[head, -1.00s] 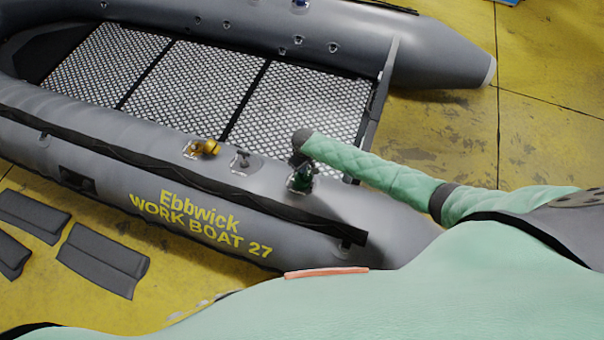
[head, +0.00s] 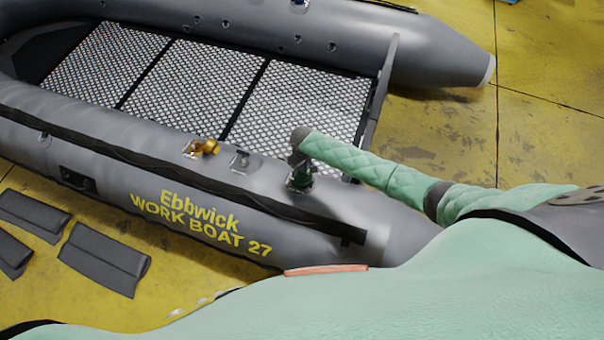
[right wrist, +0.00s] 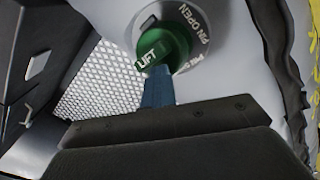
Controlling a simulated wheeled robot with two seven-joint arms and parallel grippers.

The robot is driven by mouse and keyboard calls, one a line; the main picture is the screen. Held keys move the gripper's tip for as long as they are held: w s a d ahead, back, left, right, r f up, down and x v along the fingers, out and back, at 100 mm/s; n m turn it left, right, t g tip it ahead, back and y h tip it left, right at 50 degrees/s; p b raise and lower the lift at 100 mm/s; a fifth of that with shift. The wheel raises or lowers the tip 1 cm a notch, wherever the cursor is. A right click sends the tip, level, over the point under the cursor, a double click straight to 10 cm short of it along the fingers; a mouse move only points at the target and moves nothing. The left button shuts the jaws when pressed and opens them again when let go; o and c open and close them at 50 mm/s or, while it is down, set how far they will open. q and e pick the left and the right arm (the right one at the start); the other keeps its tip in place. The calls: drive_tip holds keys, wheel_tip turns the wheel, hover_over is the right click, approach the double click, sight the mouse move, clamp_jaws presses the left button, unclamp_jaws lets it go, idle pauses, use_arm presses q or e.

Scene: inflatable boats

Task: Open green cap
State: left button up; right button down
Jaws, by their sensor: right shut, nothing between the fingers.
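The green cap (head: 301,181) is on the boat's near tube, close to its right end, and my wrist partly hides it in the head view. In the right wrist view the green cap (right wrist: 165,44) is round, marked "LIFT", and seated in a pale ring lettered "PIN OPEN". My right gripper (head: 298,166) is right over the cap, shut and empty. Its blue fingertips (right wrist: 157,88) overlap the cap's lower edge in the wrist view; I cannot tell if they touch it. My left gripper is not in view.
A brass-coloured fitting (head: 207,147) and a grey valve fitting (head: 241,160) sit left of the cap on the same tube. The grey boat (head: 120,170) has a meshed floor (head: 190,85). Dark grey pads (head: 104,260) lie on the yellow ground at left.

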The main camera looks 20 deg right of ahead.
drive_tip(key=shift+w+a+r+p, duration=0.8)
drive_tip(key=shift+w+a+r, duration=0.85)
drive_tip(key=shift+r, duration=0.1)
drive_tip(key=shift+s, duration=0.1)
